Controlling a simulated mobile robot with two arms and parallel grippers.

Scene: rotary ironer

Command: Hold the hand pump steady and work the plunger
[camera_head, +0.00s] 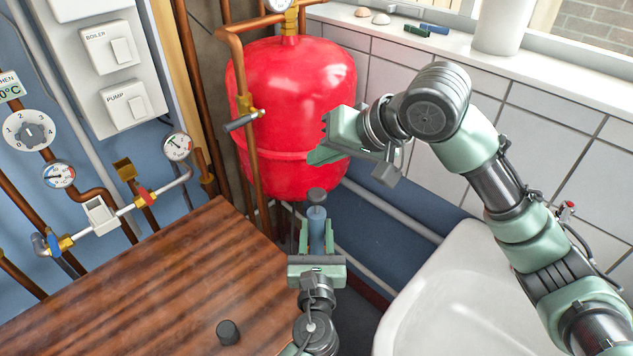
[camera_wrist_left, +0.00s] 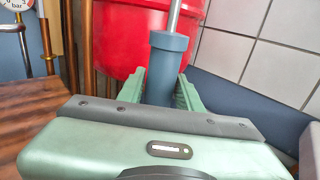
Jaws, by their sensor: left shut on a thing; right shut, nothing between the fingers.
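The hand pump (camera_head: 316,225) has a blue-grey cylindrical body with a dark knob (camera_head: 317,196) above it. My left gripper (camera_head: 316,243) is shut around the pump body, one finger on each side. The left wrist view shows the pump body (camera_wrist_left: 168,68) between the fingers (camera_wrist_left: 160,92) with a bare metal plunger rod (camera_wrist_left: 174,16) rising from its top; the knob is out of that view. My right gripper (camera_head: 322,148) is shut and empty, above the knob and apart from it, in front of the red tank.
A red tank (camera_head: 292,90) with copper pipes stands behind the pump. A brown wooden top (camera_head: 130,285) with a small black cylinder (camera_head: 228,332) lies at left. A white basin (camera_head: 460,290) is at right. Gauges and valves line the left wall.

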